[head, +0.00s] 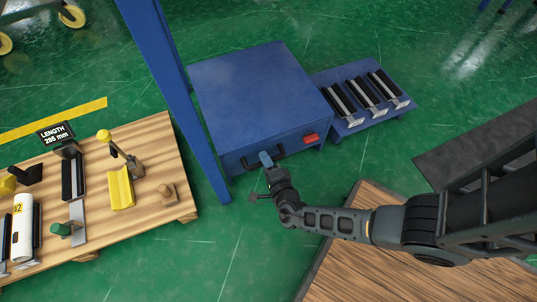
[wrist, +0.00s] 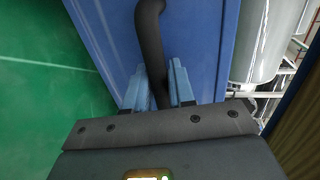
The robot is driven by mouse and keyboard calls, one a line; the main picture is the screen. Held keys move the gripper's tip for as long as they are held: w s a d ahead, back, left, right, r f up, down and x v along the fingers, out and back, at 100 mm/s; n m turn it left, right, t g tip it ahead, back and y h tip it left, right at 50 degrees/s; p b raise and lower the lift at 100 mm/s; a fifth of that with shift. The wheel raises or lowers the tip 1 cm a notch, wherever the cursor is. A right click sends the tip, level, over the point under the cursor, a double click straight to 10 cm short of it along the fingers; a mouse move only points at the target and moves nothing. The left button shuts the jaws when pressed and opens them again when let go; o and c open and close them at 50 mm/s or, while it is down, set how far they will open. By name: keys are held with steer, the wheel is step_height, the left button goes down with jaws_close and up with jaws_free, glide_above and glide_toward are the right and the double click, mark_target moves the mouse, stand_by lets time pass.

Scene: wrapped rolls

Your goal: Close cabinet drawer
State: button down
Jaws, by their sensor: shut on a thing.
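The blue cabinet (head: 262,90) stands on the green floor in the middle of the head view. Its drawer front faces the bottom of the picture and carries a dark bar handle (wrist: 150,45). My gripper (head: 266,160) is at that handle, and in the wrist view its light-blue fingers (wrist: 160,82) are on both sides of the bar, shut on it. In the head view my gripper hides part of the handle. I cannot tell how far the drawer stands out from the cabinet.
A red label (head: 311,138) is on the cabinet front. A blue rack (head: 403,112) with black holders is at the right. A blue post (head: 172,75) stands left of the cabinet. A wooden table (head: 165,135) with fixtures and a wrapped roll (head: 22,225) is at the left.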

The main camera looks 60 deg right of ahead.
steer(key=shift+w, duration=0.2)
steer(key=c, duration=1.1)
jaws_free()
steer(key=shift+d, duration=0.15)
steer(key=shift+p+v, duration=1.8)
steer(key=shift+v, duration=2.1)
steer(key=shift+s, duration=0.1)
